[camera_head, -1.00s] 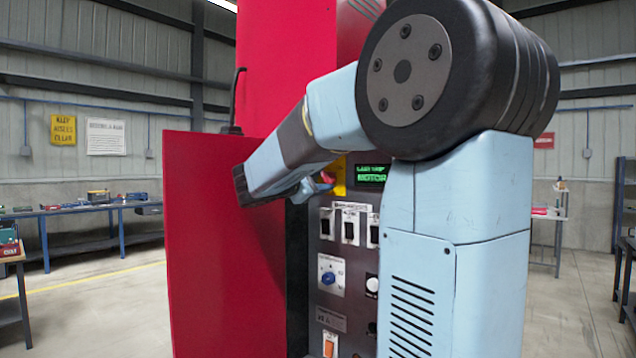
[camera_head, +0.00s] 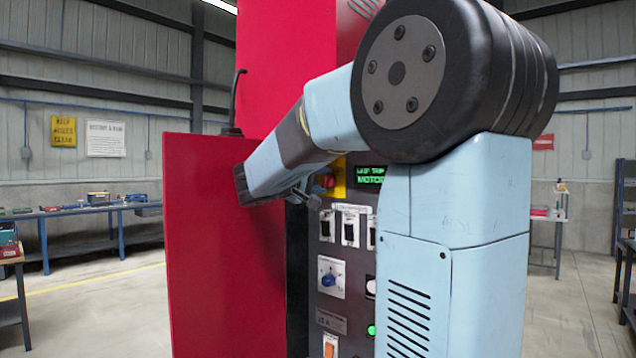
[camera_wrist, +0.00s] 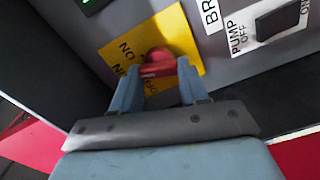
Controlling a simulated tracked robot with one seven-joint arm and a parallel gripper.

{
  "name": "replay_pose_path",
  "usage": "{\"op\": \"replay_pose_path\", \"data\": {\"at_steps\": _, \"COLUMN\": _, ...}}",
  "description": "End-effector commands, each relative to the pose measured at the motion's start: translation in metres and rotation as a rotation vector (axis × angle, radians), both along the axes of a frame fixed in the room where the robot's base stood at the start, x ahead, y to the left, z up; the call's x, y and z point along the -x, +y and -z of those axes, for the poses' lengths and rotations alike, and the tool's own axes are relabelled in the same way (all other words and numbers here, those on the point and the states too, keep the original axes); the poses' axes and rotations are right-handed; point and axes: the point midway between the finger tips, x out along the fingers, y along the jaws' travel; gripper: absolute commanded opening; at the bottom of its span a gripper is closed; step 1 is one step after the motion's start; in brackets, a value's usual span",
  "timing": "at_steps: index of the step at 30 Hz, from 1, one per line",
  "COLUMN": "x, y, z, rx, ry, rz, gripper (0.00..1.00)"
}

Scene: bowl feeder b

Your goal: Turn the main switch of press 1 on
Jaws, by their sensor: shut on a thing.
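The red main switch knob (camera_wrist: 160,66) sits on a yellow plate (camera_wrist: 122,48) on the grey panel of the press. My gripper (camera_wrist: 157,72) has one finger on each side of the knob and is shut on it, as the wrist view shows. In the head view my gripper (camera_head: 308,190) is partly hidden by my arm, beside the red knob (camera_head: 326,181). The display (camera_head: 370,174) right of the yellow plate is lit with green text.
The red cabinet door (camera_head: 222,260) stands open to the left of the panel, close to my wrist. Below are black rocker switches (camera_head: 350,229), a blue selector (camera_head: 328,279), an orange switch (camera_head: 329,347) and a lit green lamp (camera_head: 371,330). My arm hides the panel's right side.

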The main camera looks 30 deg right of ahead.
Motion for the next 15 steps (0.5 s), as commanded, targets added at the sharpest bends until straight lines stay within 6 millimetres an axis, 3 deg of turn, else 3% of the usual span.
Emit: {"op": "replay_pose_path", "data": {"at_steps": 15, "x": 0.0017, "y": -0.0023, "z": 0.0022, "rx": -0.136, "ry": -0.361, "rz": 0.006, "gripper": 0.14}}
